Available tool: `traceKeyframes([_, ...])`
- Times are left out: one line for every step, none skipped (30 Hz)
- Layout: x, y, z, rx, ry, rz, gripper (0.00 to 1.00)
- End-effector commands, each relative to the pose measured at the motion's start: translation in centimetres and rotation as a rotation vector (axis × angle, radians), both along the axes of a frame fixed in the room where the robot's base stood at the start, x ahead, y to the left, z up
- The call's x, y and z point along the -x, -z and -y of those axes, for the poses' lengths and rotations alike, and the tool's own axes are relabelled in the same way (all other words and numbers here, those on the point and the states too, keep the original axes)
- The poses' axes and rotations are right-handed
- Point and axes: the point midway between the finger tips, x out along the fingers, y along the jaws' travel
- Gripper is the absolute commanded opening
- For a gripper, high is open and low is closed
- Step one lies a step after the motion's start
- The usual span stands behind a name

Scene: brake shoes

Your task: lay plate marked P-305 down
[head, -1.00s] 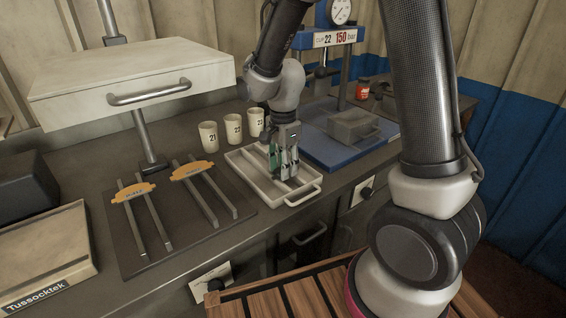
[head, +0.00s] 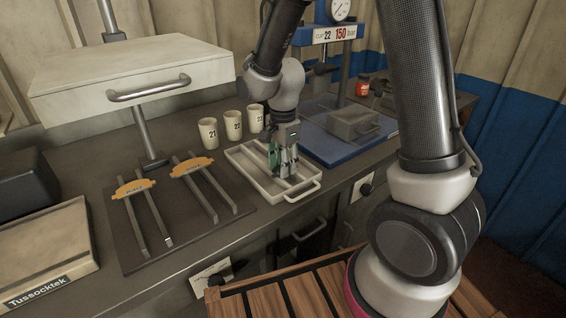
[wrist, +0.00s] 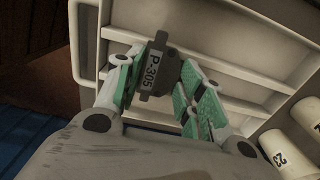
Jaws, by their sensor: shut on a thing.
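The plate marked P-305 (wrist: 154,68) is a dark grey plate with a pale label, seen in the wrist view between the green-padded fingers. My gripper (wrist: 160,88) is shut on it; in the head view my gripper (head: 283,165) is over the white tray (head: 241,156). The tray has long compartments divided by thin walls, seen also in the wrist view (wrist: 237,72). The plate is over the tray in the wrist view; whether it touches the tray floor I cannot tell. In the head view the fingers mostly hide the plate.
Cups numbered 21 (head: 208,133), 22 (head: 232,125) and 23 (head: 255,118) stand behind the tray. A dark mat (head: 133,240) with paired metal rails and orange labels lies left. A blue press (head: 335,140) with a grey block (head: 353,123) stands right.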

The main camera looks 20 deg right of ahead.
Motion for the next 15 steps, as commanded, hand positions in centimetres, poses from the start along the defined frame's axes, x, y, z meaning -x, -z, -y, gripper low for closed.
traceKeyframes([0.26,0.47,0.04,0.001,0.001,-0.007,0.08])
traceKeyframes([0.27,0.52,0.05,0.002,0.001,-0.008,0.08])
traceKeyframes([0.29,0.57,0.05,0.002,0.001,-0.008,0.08])
traceKeyframes([0.31,0.60,0.06,0.002,0.001,-0.009,0.08])
traceKeyframes([0.33,0.63,0.06,0.002,0.001,-0.009,0.08])
traceKeyframes([0.35,0.66,0.06,0.002,0.001,-0.010,0.08])
traceKeyframes([0.37,0.68,0.07,0.002,0.001,-0.010,0.08])
traceKeyframes([0.39,0.69,0.08,0.002,0.001,-0.011,0.09])
traceKeyframes([0.40,0.70,0.07,0.002,0.002,-0.011,0.09])
traceKeyframes([0.41,0.70,0.07,0.002,0.002,-0.011,0.44])
traceKeyframes([0.42,0.71,0.08,0.002,0.002,-0.011,0.50])
traceKeyframes([0.43,0.71,0.08,0.002,0.002,-0.011,0.57])
traceKeyframes([0.44,0.72,0.07,0.002,0.002,-0.011,0.63])
traceKeyframes([0.45,0.72,0.08,0.003,0.002,-0.012,0.64])
traceKeyframes([0.45,0.70,0.08,0.003,0.002,-0.012,0.64])
